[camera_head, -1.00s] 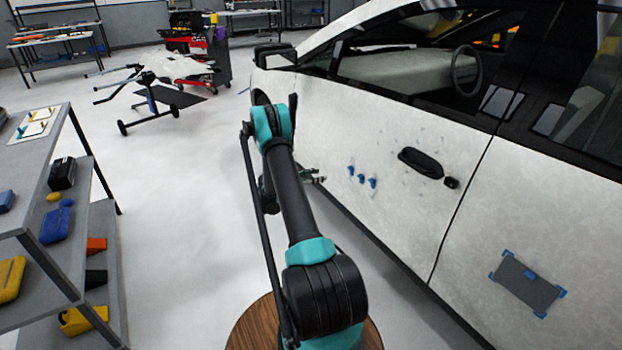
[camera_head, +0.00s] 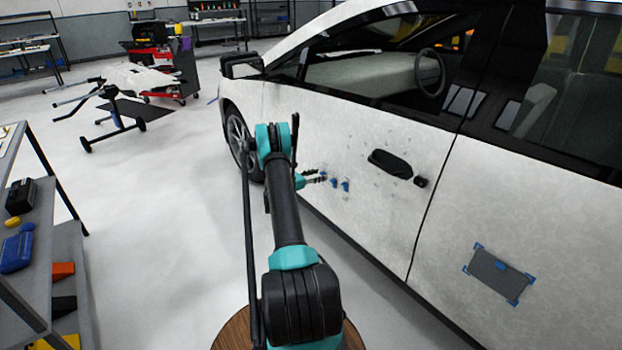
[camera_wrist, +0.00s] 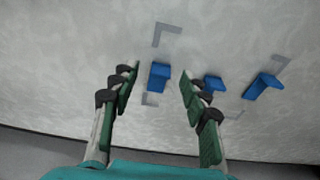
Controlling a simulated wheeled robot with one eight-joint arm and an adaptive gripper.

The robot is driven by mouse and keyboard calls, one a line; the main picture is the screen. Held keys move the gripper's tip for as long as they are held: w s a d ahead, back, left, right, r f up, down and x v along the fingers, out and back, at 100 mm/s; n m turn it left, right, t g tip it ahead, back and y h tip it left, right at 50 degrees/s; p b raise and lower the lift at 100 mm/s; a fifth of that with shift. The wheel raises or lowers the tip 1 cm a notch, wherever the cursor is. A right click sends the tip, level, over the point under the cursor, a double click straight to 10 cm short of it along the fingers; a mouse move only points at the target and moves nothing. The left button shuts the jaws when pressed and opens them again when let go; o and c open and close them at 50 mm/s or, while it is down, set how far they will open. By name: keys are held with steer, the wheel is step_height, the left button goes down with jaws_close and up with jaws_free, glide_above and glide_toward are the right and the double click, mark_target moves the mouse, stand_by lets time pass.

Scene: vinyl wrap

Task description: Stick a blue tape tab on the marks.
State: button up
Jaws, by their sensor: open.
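My gripper (camera_wrist: 160,71) is open, with its green-padded fingers pointing at the white car door. A blue tape tab (camera_wrist: 158,76) stands out from the door between the fingers, with a gap on each side. Two more blue tabs, a middle one (camera_wrist: 213,84) and a right one (camera_wrist: 262,86), are to the right of the fingers. In the head view my gripper (camera_head: 314,176) is beside the tabs (camera_head: 345,185), low on the door.
A dark grey panel (camera_head: 498,275) with blue tabs at its corners is on the rear door. The black door handle (camera_head: 390,163) sticks out right of the tabs. A shelf (camera_head: 68,265) stands at the left. The floor between is clear.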

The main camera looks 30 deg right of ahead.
steer(key=shift+d, duration=0.45)
jaws_close()
steer(key=c, duration=0.8)
jaws_free()
jaws_close()
steer(key=shift+a, duration=0.8)
steer(key=a, duration=0.6)
steer(key=shift+s+a, duration=0.35)
